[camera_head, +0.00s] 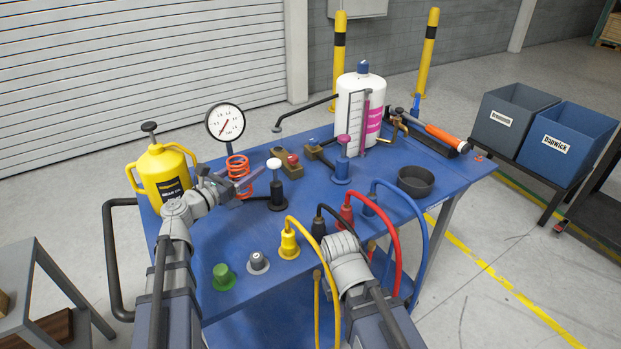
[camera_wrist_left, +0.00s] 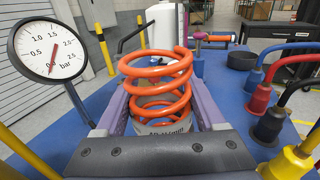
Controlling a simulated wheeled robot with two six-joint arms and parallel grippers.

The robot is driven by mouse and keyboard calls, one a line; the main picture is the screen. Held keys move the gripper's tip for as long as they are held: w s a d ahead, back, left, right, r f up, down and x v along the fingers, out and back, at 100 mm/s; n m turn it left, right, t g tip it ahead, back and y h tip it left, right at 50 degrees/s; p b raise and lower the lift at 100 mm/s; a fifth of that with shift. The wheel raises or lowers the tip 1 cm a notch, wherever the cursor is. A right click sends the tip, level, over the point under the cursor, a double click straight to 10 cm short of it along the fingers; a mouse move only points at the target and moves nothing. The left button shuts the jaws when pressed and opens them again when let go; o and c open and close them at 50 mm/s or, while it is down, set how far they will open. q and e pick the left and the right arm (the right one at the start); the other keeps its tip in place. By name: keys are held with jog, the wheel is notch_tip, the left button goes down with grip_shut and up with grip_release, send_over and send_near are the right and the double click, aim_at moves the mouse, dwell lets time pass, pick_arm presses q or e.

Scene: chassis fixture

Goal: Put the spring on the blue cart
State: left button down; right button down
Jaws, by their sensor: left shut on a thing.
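The orange coil spring (camera_head: 238,167) is upright at the left back part of the blue cart (camera_head: 236,238). My left gripper (camera_head: 241,187) is shut on it, with one purple finger on each side. In the left wrist view the spring (camera_wrist_left: 158,72) stands large between the fingers (camera_wrist_left: 160,100), and a pale labelled round part shows at its lower coils. I cannot tell whether the spring touches the cart top. My right arm comes in at the bottom centre, but its fingers are hidden.
A pressure gauge (camera_head: 225,122) stands behind the spring and a yellow oil can (camera_head: 161,175) to its left. A black post with a white knob (camera_head: 275,185) is to the right. Capped cables (camera_head: 289,244) crowd the front.

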pick_arm(q)
jog(key=shift+w, duration=0.1)
notch_tip(320, 180, down, 6)
jog(key=b, duration=0.6)
jog(key=shift+f+b, duration=0.2)
jog(key=shift+b, duration=0.1)
notch_tip(320, 180, down, 4)
jog(key=b, duration=0.3)
jog(key=shift+r, duration=0.25)
jog(key=shift+f+b, duration=0.15)
jog(key=shift+b, duration=0.25)
grip_release()
